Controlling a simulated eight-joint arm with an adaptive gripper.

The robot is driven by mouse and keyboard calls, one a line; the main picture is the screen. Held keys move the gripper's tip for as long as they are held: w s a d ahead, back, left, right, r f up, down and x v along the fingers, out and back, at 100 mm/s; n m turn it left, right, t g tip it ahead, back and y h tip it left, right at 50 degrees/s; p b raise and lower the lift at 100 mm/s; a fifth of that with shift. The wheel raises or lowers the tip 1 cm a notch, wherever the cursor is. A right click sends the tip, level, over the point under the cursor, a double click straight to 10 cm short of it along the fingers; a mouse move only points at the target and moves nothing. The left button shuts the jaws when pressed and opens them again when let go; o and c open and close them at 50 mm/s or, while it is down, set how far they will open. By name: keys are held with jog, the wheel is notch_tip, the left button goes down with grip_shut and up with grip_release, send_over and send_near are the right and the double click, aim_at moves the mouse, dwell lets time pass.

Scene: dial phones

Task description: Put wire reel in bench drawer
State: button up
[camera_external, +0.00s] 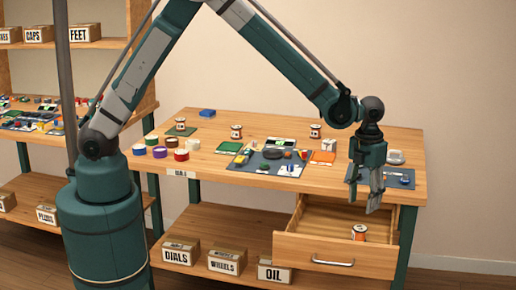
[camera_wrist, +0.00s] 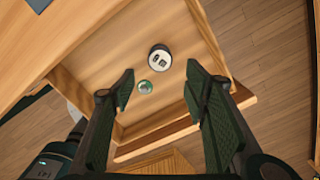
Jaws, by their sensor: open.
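The bench drawer (camera_external: 303,248) is pulled open at the right front of the bench. A small reel with a pale top and orange middle (camera_external: 358,232) stands upright inside it, near the front right. In the wrist view, a round pale-topped reel (camera_wrist: 159,57) lies within the drawer (camera_wrist: 112,58). A smaller green round thing (camera_wrist: 145,87) shows beside it; I cannot tell what it is. My gripper (camera_external: 364,196) is open and empty above the drawer, fingers pointing down. In the wrist view, the fingers (camera_wrist: 160,76) stand apart, with nothing between them.
Similar reels (camera_external: 236,131) stand on the bench top (camera_external: 205,150), with coloured tape rolls (camera_external: 181,155) at its left and a dark mat (camera_external: 265,168) holding parts. Labelled boxes (camera_external: 182,251) sit on the lower shelf. A shelf unit (camera_external: 110,52) stands at left.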

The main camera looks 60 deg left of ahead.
jog(key=shift+a+r, duration=0.1)
jog(key=shift+r, duration=0.1)
dwell(0.6)
jog(key=s+a+r+n+t, duration=0.2)
jog(key=s+a+r+n, duration=0.3)
jog(key=a+r+n, duration=0.5)
jog(key=s+a+r+n+t, duration=0.1)
jog(key=s+a+r+n, duration=0.5)
jog(key=a+r, duration=0.7)
jog(key=s+a+r+n+t, duration=0.1)
jog(key=s+a+n+t, duration=0.3)
jog(key=s+a+n, duration=1.3)
jog(key=shift+s+a+r+n, duration=0.15)
jog(key=shift+s+a+n, duration=0.4)
jog(key=shift+s, duration=1.4)
jog(key=shift+a, duration=0.1)
